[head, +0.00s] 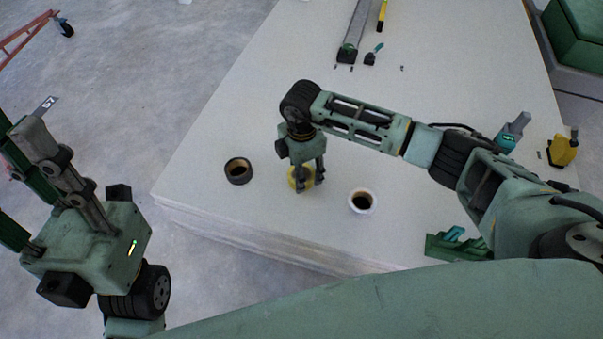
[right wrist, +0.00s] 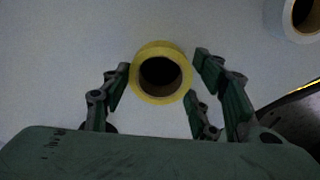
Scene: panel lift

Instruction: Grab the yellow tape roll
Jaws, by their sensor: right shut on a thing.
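The yellow tape roll (head: 294,181) lies on the pale panel stack (head: 225,130), partly hidden behind the fingers of my right gripper (head: 308,186). In the right wrist view the yellow roll (right wrist: 141,74) sits between the fingers of the right gripper (right wrist: 160,82), its dark hole facing the camera. The fingers are on both sides of the roll, shut on it. It seems to rest on the panel; any small gap below cannot be seen. My left gripper (head: 30,185) is at the left, away from the stack, with its fingers apart and nothing between them.
A black tape roll (head: 238,171) lies left of the yellow one and a white roll (head: 362,201) lies right. A green tool (head: 457,245) is near the front edge. A yellow tool (head: 563,149) stands at the right. The panel's middle left is clear.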

